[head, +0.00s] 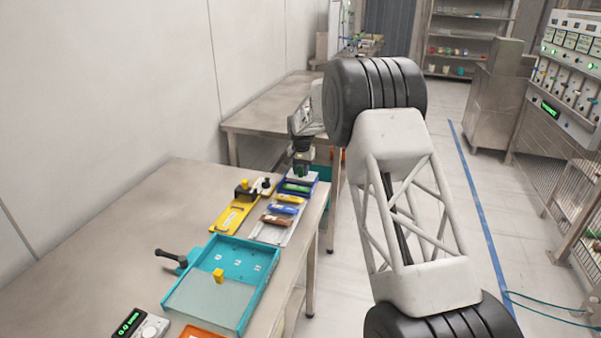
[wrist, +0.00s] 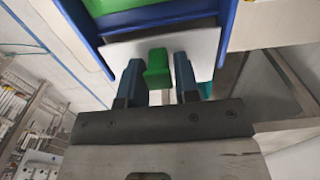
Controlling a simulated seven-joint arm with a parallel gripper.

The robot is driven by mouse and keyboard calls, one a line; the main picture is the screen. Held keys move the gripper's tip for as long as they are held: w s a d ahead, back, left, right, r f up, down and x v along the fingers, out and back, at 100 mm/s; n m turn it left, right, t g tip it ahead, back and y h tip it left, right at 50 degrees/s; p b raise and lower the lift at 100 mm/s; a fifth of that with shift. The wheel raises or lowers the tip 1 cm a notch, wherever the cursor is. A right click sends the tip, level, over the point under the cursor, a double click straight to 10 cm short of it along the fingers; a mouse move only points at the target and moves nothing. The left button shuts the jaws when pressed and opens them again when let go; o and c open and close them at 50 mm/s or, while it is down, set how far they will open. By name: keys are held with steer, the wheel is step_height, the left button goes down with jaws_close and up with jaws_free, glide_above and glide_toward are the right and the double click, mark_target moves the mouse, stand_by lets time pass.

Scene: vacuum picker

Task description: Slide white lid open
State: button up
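The white lid (wrist: 205,45) is a flat pale panel set in a blue box frame (wrist: 228,22), with a green handle (wrist: 157,66) standing out from it. In the wrist view my gripper (wrist: 158,80) has one dark finger on each side of the green handle. Narrow gaps show between the fingers and the handle, so the gripper looks open around it. Green material (wrist: 130,8) shows inside the blue frame at the top. In the head view my gripper (head: 300,172) is over the blue box (head: 310,178) at the table's far right corner; it hides most of the lid.
Nearer are a teal tray (head: 240,290) with a yellow knob, a black-handled tool (head: 170,256) and a small display device (head: 140,324). The table's left part is clear.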

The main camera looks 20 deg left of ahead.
steer(key=shift+o, duration=1.1)
steer(key=shift+s, duration=0.1)
steer(key=shift+r, duration=3.85)
